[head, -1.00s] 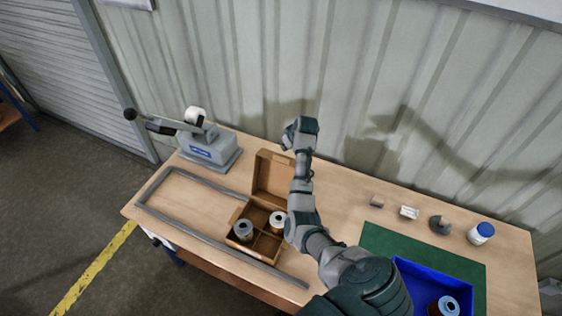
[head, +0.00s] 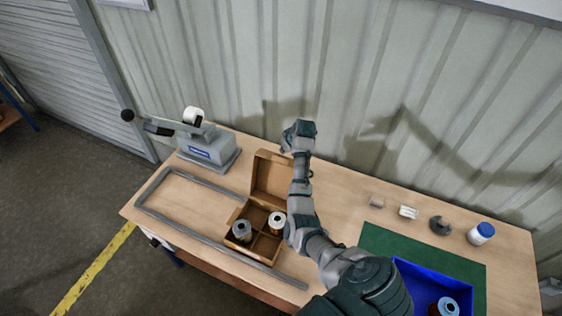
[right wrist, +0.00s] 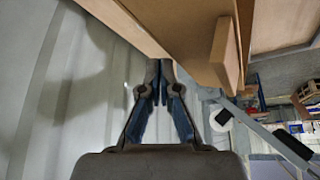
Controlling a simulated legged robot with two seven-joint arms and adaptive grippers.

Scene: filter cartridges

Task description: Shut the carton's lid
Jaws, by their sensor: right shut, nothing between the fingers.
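The brown carton (head: 262,257) stands on the table with its lid (head: 272,175) raised upright at the back. Its divided inside holds two filter cartridges, one on the left (head: 242,231) and one on the right (head: 277,222). My right arm passes to the right of the carton, and its gripper end (head: 298,133) is above and behind the lid near the wall. In the right wrist view, my right gripper (right wrist: 160,66) is shut and empty, close beside the brown cardboard lid (right wrist: 186,40). Whether they touch is unclear. My left gripper is not in view.
A grey lever device (head: 210,150) stands at the back left beside a grey frame (head: 190,178) on the table. The corrugated wall is close behind.

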